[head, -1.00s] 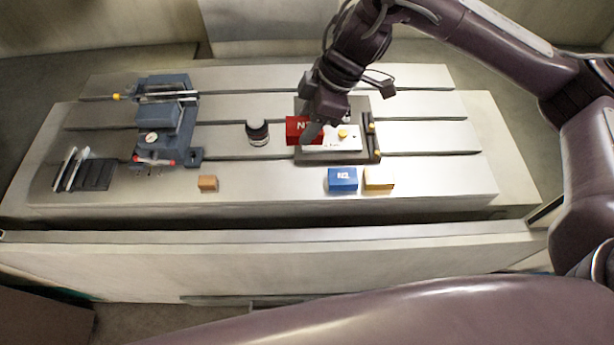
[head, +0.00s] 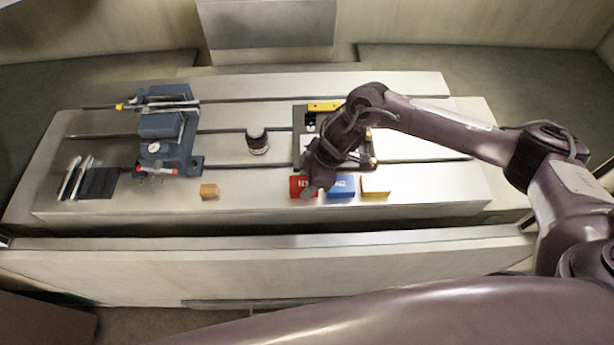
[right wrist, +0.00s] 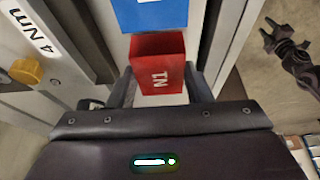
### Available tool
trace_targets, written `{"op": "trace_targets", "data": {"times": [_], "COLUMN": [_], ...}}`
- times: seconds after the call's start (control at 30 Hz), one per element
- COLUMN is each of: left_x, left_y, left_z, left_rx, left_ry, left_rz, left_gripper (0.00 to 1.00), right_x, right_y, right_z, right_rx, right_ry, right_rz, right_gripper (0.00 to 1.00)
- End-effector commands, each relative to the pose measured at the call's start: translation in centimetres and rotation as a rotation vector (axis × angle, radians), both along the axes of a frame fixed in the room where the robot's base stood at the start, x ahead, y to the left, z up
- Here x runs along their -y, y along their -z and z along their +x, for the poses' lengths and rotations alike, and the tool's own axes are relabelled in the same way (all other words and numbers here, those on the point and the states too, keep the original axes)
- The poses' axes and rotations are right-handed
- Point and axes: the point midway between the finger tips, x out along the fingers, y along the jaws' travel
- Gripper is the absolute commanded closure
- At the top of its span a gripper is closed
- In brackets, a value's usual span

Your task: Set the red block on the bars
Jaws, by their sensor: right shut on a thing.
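I cannot tell whether the red block touches the table. Thin silver bars (head: 76,178) stand by a black block at the table's left end.
A yellow block (head: 375,188) lies right of the blue one. A dark plate (head: 300,150) is partly hidden behind my right arm. Table between orange and red is clear.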

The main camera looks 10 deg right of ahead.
Motion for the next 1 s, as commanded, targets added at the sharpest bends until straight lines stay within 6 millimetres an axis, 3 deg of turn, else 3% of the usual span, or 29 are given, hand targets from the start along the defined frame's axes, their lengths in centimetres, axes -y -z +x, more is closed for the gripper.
{"op": "trace_targets", "data": {"times": [0.4,0.43,0.6,1.0], "left_x": [0.1,0.1,0.1,0.1], "left_y": [0.2,0.1,0.1,1.2], "left_z": [0.0,0.0,-0.1,-0.1], "left_rx": [0.0,0.0,-0.001,-0.001], "left_ry": [0.0,0.0,0.0,0.0], "left_rz": [-0.001,-0.001,-0.001,-0.001], "left_gripper": [0.62,0.62,0.62,0.62], "right_x": [-0.1,0.0,0.0,0.1], "right_y": [0.6,0.6,0.6,0.5], "right_z": [0.0,0.0,0.0,0.1], "right_rx": [0.0,0.0,0.0,0.004], "right_ry": [0.0,0.0,0.0,-0.001], "right_rz": [0.002,0.001,0.001,0.001], "right_gripper": [0.86,0.52,0.33,0.33]}}
